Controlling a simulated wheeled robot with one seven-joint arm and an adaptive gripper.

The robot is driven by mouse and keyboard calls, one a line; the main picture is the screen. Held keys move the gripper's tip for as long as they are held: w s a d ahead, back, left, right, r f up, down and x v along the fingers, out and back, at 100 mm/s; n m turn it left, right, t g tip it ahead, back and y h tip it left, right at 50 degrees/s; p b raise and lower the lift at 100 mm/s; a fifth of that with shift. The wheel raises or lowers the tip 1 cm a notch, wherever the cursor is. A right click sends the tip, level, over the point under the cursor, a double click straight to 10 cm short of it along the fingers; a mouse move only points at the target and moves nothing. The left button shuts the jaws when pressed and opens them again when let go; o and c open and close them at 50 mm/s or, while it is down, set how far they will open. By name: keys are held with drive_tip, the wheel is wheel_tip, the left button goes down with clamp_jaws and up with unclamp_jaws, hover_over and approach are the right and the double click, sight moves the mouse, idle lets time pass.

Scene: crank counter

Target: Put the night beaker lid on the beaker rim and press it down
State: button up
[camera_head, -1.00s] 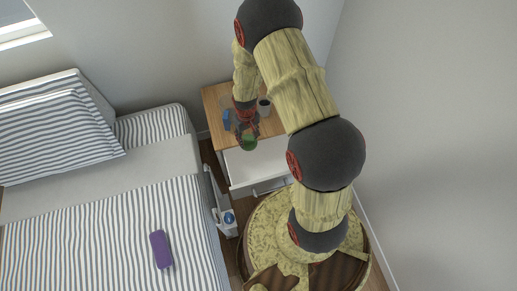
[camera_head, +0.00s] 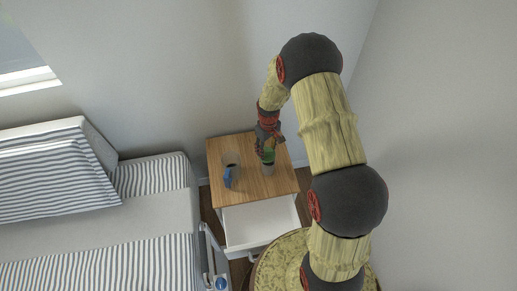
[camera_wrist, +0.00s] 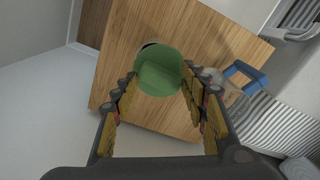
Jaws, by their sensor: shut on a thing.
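The green lid (camera_wrist: 160,72) is held between the fingertips of my gripper (camera_wrist: 158,82), which is shut on it. In the head view the lid (camera_head: 268,155) shows at the tip of my gripper (camera_head: 268,148). A pale beaker (camera_head: 267,168) stands upright on the nightstand, just under the lid in this view. In the wrist view only a small arc of the beaker's rim (camera_wrist: 149,44) shows behind the lid. Most of the beaker is hidden there. I cannot tell whether lid and rim touch.
A clear vessel (camera_head: 231,159) and a blue-handled thing (camera_head: 229,177) stand left on the wooden nightstand (camera_head: 285,187). The blue handle (camera_wrist: 248,76) also shows in the wrist view. The white drawer (camera_head: 260,222) below is open. A striped bed (camera_head: 95,225) is left; walls are close behind.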

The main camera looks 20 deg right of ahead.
sight(269, 155)
drive_tip(key=shift+w+d+f+n, duration=0.1)
drive_tip(key=shift+d+f+n, duration=0.1)
drive_tip(key=shift+d, duration=0.15)
drive_tip(key=shift+w+d+f+n, duration=0.1)
drive_tip(key=shift+d+n, duration=0.1)
drive_tip(key=shift+d, duration=0.1)
drive_tip(key=shift+f+b, duration=1.1)
drive_tip(key=shift+f, duration=0.95)
drive_tip(key=shift+f+b, duration=0.45)
drive_tip(key=shift+f, duration=0.35)
drive_tip(key=o, duration=1.1)
drive_tip(key=shift+c, duration=0.2)
drive_tip(key=shift+o, duration=0.4)
